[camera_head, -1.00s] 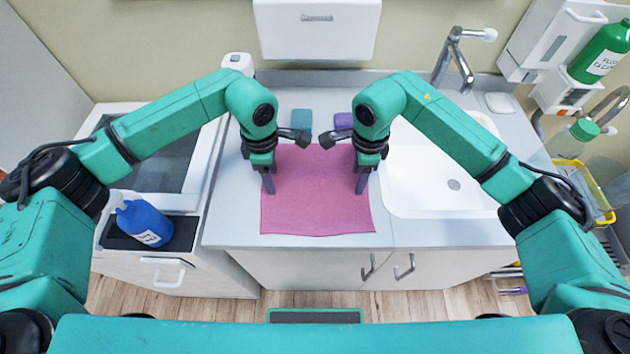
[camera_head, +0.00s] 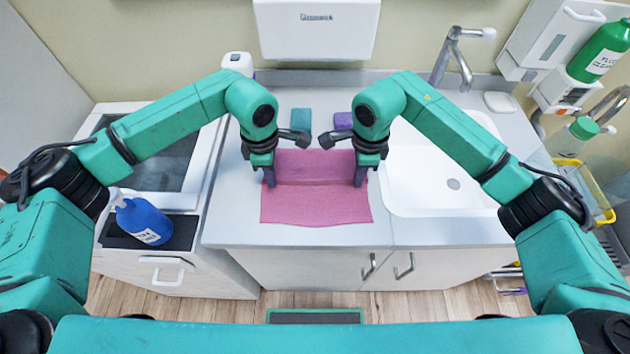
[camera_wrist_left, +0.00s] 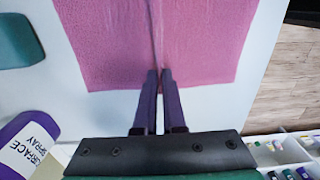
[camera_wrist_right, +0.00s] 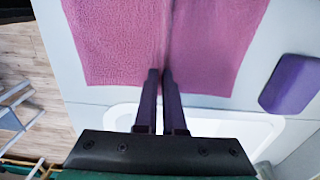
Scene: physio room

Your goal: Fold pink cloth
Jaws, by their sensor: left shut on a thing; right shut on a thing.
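The pink cloth (camera_head: 315,205) lies on the white counter with a raised crease running left to right across its middle. My left gripper (camera_head: 269,178) is shut on the cloth's left edge at that crease; the left wrist view shows its fingers (camera_wrist_left: 158,75) together on the ridge of the cloth (camera_wrist_left: 200,40). My right gripper (camera_head: 359,177) is shut on the right edge at the same crease; the right wrist view shows its fingers (camera_wrist_right: 160,75) together at the ridge of the cloth (camera_wrist_right: 120,45). The far part of the cloth is partly hidden between my arms.
A teal block (camera_head: 301,118) and a purple block (camera_head: 343,121) lie behind the cloth. The white sink (camera_head: 430,200) is close on the right. Bare counter (camera_head: 232,215) shows left of the cloth.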

